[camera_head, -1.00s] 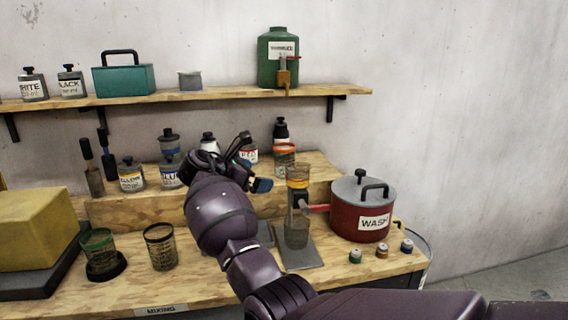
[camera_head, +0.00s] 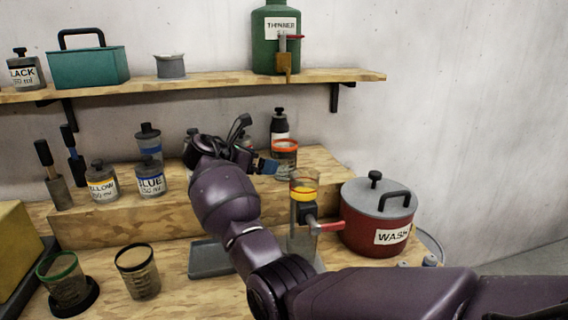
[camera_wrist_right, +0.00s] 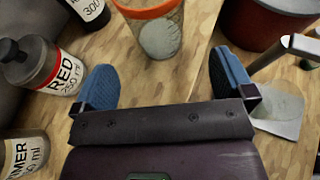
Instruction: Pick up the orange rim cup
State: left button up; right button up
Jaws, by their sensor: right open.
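The orange rim cup (camera_head: 284,152) is a clear cup with an orange band, standing upright on the raised wooden step. My right gripper (camera_head: 262,165) is just left of it in the head view, with a blue finger near its lower side. In the right wrist view the cup (camera_wrist_right: 158,35) stands ahead of my open right gripper (camera_wrist_right: 166,78), roughly in line with the gap between the two blue fingers. The gap between them holds nothing. The cup's top is cut off there. My left gripper is not in view.
A RED bottle (camera_wrist_right: 38,68) stands left of the fingers. A dispenser with a yellow-filled clear chamber (camera_head: 304,187) and a red WASH pot (camera_head: 378,217) stand to the right. BLUE (camera_head: 150,178) and yellow (camera_head: 103,182) bottles stand left. A shelf (camera_head: 210,83) runs above.

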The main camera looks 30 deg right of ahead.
aim_at(278, 178)
jog(key=x, duration=0.2)
jog(key=shift+w+d+f, duration=0.1)
jog(key=shift+d+f, duration=0.1)
jog(key=shift+f, duration=0.05)
jog(key=shift+w+d+f, duration=0.1)
jog(key=shift+d+f, duration=0.05)
jog(key=shift+d, duration=0.2)
jog(key=b+x, duration=0.1)
jog(key=x, duration=0.3)
jog(key=shift+w+f, duration=0.1)
jog(key=shift+f, duration=0.15)
jog(key=shift+d+b, duration=0.25)
jog(key=shift+b, duration=0.05)
jog(key=shift+r, duration=0.1)
jog(key=shift+c, duration=0.6)
jog(key=c, duration=0.9)
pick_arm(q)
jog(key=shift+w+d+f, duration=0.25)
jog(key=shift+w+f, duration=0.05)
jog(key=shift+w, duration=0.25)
